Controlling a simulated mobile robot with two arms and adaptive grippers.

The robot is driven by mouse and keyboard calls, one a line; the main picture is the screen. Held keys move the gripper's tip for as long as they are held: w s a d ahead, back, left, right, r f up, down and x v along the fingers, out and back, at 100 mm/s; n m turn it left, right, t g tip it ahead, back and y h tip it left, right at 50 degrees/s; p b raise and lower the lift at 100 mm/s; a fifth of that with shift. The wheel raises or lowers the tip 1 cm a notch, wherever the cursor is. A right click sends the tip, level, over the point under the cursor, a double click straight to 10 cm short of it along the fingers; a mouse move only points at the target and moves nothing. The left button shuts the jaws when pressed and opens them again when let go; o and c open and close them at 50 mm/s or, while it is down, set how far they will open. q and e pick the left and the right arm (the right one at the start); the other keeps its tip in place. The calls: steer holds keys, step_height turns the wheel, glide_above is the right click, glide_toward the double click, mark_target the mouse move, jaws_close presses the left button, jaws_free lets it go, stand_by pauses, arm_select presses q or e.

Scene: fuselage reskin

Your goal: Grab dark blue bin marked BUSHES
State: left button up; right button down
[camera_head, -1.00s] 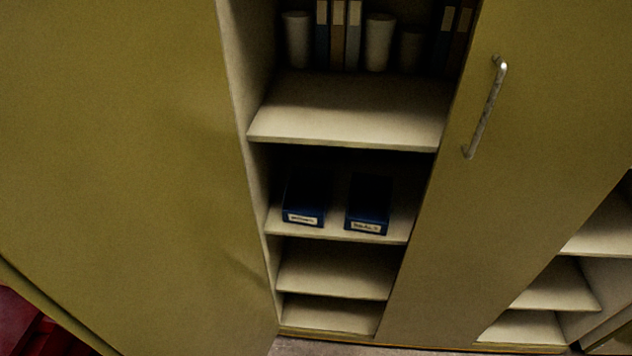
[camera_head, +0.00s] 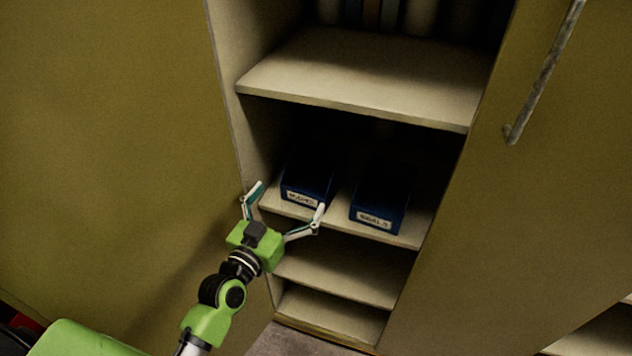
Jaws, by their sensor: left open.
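Two dark blue bins stand side by side on a middle shelf of the open cabinet. The left bin (camera_head: 307,183) has a white front label that is small and blurred; it may read BUSHES. The right bin (camera_head: 379,200) has a label that looks like SEALS, also not sharp. My left gripper (camera_head: 289,196) is open and empty, in front of the left bin. One finger is left of that bin and the other near its lower right front corner. I cannot tell whether the fingers touch anything. My right gripper is not in view.
Two empty shelves (camera_head: 340,270) lie below. A cabinet door with a metal handle (camera_head: 545,75) is at right, and a wide plain panel (camera_head: 110,120) at left.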

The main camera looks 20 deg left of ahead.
arm_select(q)
steer(key=w, duration=0.4)
steer(key=w+d, duration=0.1)
steer(key=w, duration=0.4)
steer(key=w+d+p, duration=0.1)
steer(key=w, duration=0.3)
steer(key=shift+w+r, duration=0.2)
steer(key=shift+w, duration=0.05)
steer(key=c, duration=1.5)
